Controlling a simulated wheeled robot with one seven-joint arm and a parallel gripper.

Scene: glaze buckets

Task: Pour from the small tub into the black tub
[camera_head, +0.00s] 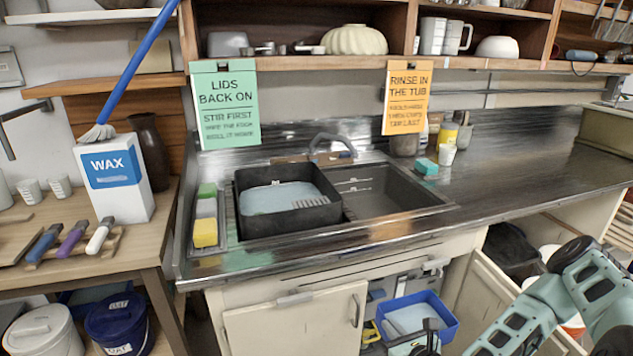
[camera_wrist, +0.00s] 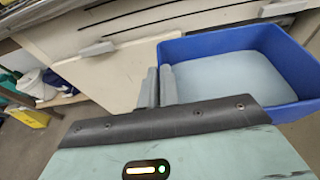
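The small tub is a blue rectangular tub (camera_head: 449,318) holding pale grey-blue liquid, low in front of the cabinet below the counter. It also shows in the wrist view (camera_wrist: 290,62) at the upper right. My gripper (camera_wrist: 159,86) has its fingers close together on the tub's near-left wall, one on each side of it. In the head view my gripper (camera_head: 428,335) is at the tub's near side and partly hides it. The black tub (camera_head: 290,219) sits in the left part of the sink, with pale blue liquid and a ribbed patch inside.
A faucet (camera_head: 332,146) stands behind the black tub. Sponges (camera_head: 205,232) are left of it. The steel counter (camera_head: 520,180) to the right is mostly clear.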

